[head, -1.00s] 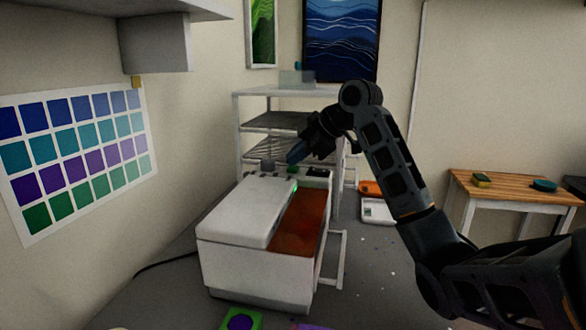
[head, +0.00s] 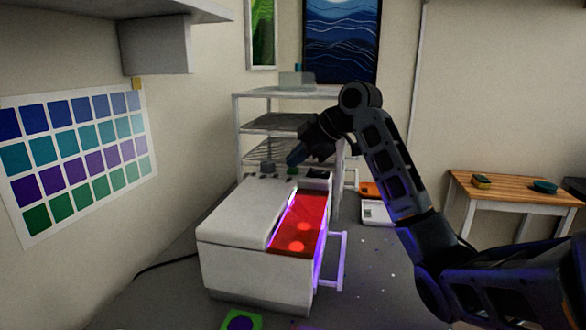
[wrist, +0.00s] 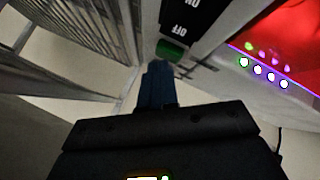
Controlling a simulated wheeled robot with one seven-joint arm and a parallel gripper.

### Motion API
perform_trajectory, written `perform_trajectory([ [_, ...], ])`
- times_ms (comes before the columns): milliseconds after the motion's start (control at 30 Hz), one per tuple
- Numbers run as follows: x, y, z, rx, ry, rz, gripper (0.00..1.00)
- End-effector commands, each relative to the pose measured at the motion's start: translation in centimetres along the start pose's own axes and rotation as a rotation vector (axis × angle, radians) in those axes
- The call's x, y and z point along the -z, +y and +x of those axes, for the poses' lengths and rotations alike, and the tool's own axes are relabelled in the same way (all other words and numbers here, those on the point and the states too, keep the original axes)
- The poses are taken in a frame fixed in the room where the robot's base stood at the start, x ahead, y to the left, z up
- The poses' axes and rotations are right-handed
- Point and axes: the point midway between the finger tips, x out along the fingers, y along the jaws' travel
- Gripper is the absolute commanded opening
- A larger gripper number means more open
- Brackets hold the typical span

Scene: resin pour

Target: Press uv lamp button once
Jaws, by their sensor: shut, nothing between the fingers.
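The UV lamp (head: 238,220) is a white box on the grey bench in the head view. Its window (head: 299,225) glows bright red, with purple light along its edges. Its green button (head: 291,169) is at the far end of the top; in the wrist view the button (wrist: 170,50) sits beside a black panel marked ON and OFF. My gripper (head: 296,155) is shut and empty, its blue fingertips just above the button. In the wrist view the fingertips (wrist: 158,72) lie close to the button, with no clear contact visible. Several small lights (wrist: 264,70) show beside the red window.
A white wire rack (head: 262,122) stands behind the lamp. An orange and white scale-like item (head: 375,208) lies to the right on the bench. A wooden side table (head: 515,187) is farther right. A green mould (head: 240,320) is at the front.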

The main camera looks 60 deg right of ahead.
Motion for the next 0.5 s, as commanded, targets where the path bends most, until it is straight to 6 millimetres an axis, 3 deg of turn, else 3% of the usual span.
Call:
perform_trajectory([
  [500,0.64,0.65,-0.88,-0.001,0.000,0.000,0.00],
])
